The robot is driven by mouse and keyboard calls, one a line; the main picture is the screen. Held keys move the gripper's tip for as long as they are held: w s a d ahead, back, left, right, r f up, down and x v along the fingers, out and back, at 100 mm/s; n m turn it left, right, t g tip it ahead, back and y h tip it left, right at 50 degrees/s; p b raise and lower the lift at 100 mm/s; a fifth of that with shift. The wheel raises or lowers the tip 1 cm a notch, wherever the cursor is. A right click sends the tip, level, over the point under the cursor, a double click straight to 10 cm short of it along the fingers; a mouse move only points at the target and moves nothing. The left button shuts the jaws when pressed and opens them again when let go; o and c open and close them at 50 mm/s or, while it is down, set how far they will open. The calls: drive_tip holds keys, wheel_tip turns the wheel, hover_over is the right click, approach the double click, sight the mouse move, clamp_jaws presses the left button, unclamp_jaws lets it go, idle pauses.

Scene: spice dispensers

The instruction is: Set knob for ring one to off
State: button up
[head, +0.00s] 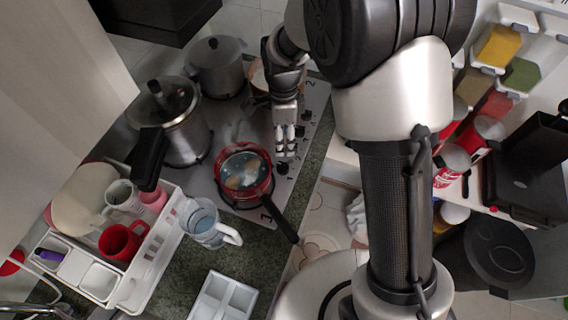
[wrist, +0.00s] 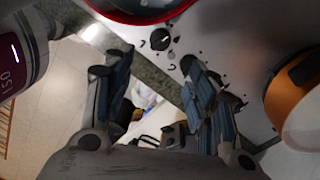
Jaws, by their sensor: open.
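The stove (head: 205,165) has a row of dark knobs along its right edge. One knob (head: 283,169) shows just below my gripper (head: 286,150), and another (head: 306,115) shows above and to the right. In the wrist view a black knob (wrist: 160,39) with marks around it is in plain sight, beyond the gap between my fingertips. A second knob there is partly hidden by the right finger. My gripper (wrist: 157,85) is open, its fingers wide apart with no knob between them. I cannot tell which knob belongs to ring one.
A red pan (head: 243,172) sits on the front ring, its handle reaching past the stove edge. A pressure cooker (head: 180,125) and a pot (head: 215,68) stand behind. An orange pot (wrist: 298,105) is close to my right finger. A glass jug (head: 203,222) stands on the counter.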

sight(284, 164)
drive_tip(key=f, duration=0.4)
drive_tip(key=f+b, duration=0.1)
drive_tip(key=f, duration=0.3)
drive_tip(key=f+b, duration=0.1)
drive_tip(key=f, duration=0.3)
drive_tip(key=shift+s+f, duration=0.15)
drive_tip(key=shift+s, duration=0.25)
drive_tip(key=shift+c, duration=0.6)
